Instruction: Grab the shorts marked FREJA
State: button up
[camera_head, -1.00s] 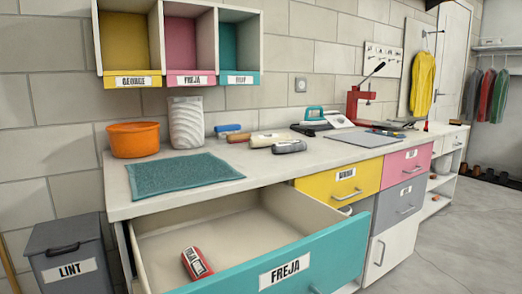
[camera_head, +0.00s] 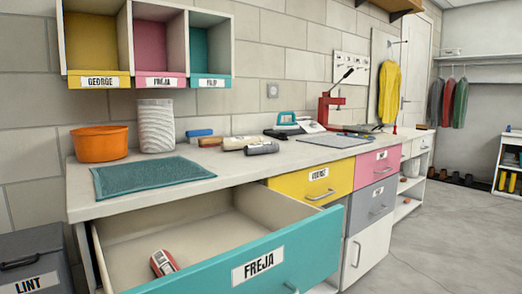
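A teal-fronted drawer labelled FREJA (camera_head: 258,266) stands pulled open under the counter. Inside it lies one small red rolled bundle with a pale label (camera_head: 163,263); the label is too small to read, and I cannot tell whether it is the shorts. Several rolled bundles lie on the counter: a blue one (camera_head: 200,133), a cream one (camera_head: 240,142) and a grey one (camera_head: 262,149). I see no name on them. A pink wall cubby labelled FREJA (camera_head: 157,81) looks empty. My gripper is not in view.
The counter (camera_head: 120,211) holds a teal mat (camera_head: 150,176), an orange bowl (camera_head: 99,144), a white ribbed container (camera_head: 156,126), an iron (camera_head: 287,122) and a red press (camera_head: 329,106). A grey LINT bin (camera_head: 30,262) stands lower left. Floor at right (camera_head: 440,240) is clear.

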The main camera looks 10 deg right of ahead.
aim_at(269, 146)
jog(key=z, duration=1.65)
jog(key=i, duration=2.55)
jog(key=u, duration=2.65)
